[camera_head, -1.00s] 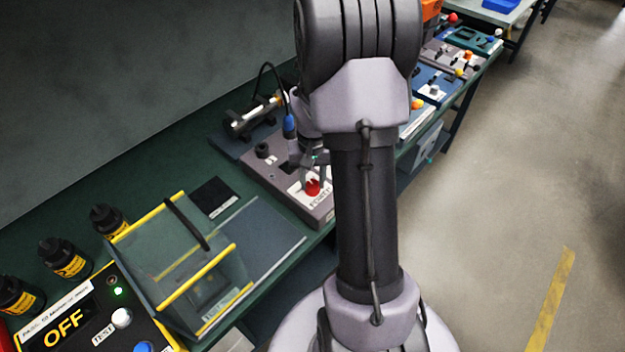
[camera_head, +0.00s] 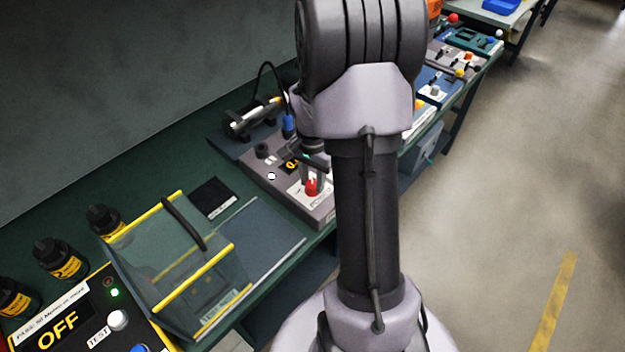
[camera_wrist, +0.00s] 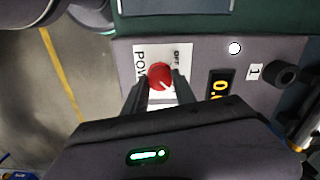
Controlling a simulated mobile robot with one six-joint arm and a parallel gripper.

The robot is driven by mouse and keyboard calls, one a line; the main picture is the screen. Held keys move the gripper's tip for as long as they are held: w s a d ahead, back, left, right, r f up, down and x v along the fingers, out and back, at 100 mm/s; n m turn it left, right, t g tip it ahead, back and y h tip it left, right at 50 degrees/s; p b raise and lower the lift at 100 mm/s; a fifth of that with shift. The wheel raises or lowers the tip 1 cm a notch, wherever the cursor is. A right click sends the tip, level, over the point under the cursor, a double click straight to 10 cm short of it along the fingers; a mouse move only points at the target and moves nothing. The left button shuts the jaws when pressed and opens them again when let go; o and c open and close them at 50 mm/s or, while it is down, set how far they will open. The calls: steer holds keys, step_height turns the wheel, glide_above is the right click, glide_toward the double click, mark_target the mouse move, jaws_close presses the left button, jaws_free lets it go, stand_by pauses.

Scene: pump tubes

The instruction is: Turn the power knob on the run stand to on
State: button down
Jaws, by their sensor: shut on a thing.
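The red power knob (camera_head: 312,187) sits on a white label plate on the grey run stand (camera_head: 250,188). My gripper (camera_head: 314,178) reaches down onto it from above, with its fingers close around it. In the wrist view the knob (camera_wrist: 159,77) lies between the two fingertips of my gripper (camera_wrist: 159,88). Its white pointer mark slants to the lower right, away from the printed OFF. The ON marking is not seen. The stand's display (camera_wrist: 219,88) shows a lit yellow 0, partly hidden by my gripper. A bright white round lamp (camera_wrist: 235,47) shows on the stand.
A black knob (camera_wrist: 286,73) is beside the display. A clear yellow-edged guard (camera_head: 185,265) and a panel reading OFF (camera_head: 60,325) stand nearer on the green bench. A pump with a cable (camera_head: 250,118) lies behind the stand. Other stations line the bench beyond my arm.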

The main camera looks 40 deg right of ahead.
mark_target(313, 184)
stand_by(0.5)
steer(key=c, duration=1)
jaws_free()
step_height(313, 184, up, 18)
steer(key=p, duration=0.6)
steer(key=shift+f+p, duration=0.25)
steer(key=shift+p, duration=0.15)
